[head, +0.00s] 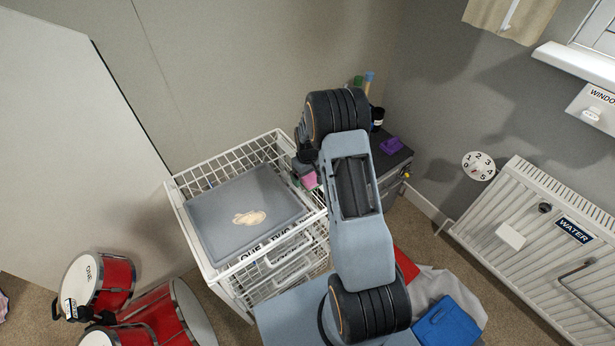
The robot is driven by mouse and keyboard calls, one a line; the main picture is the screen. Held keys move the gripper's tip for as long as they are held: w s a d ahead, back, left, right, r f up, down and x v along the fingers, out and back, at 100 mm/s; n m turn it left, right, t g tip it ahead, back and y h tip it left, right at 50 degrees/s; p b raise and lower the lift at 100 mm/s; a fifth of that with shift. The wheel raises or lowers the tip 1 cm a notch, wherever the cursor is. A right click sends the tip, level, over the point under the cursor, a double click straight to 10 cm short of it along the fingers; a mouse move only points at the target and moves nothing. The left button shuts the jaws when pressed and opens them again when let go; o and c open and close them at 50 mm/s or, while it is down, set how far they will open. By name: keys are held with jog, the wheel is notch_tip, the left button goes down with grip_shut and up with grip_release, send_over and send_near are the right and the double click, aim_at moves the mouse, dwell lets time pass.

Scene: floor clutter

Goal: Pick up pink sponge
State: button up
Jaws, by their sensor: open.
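A small pink block that looks like the pink sponge (309,180) shows at the right rim of the white wire basket, just left of my arm. A grey piece sits right above it, and I cannot tell whether that is part of it. My gripper (304,160) is at the far end of my arm, close above the pink block. It is open, but its fingers are small, dark and mostly hidden. I cannot tell whether they touch the block or stand around it.
The white wire basket unit (190,222) holds a grey lid (225,200) with a beige patch. A dark cabinet (392,162) bears a purple item (390,145) and bottles. Red drums (115,277) stand at lower left, a blue box (449,322) at lower right, and a radiator (530,240) right.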

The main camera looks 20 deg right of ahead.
jog(key=shift+c, duration=0.3)
jog(key=c, duration=0.9)
jog(key=shift+r, duration=0.15)
jog(key=shift+c, duration=0.2)
jog(key=shift+r, duration=0.25)
notch_tip(320, 180, up, 2)
jog(key=s+a+r, duration=0.7)
jog(key=s+r, duration=0.3)
jog(key=s, duration=0.2)
jog(key=shift+a+r+b, duration=0.15)
jog(key=shift+b, duration=0.2)
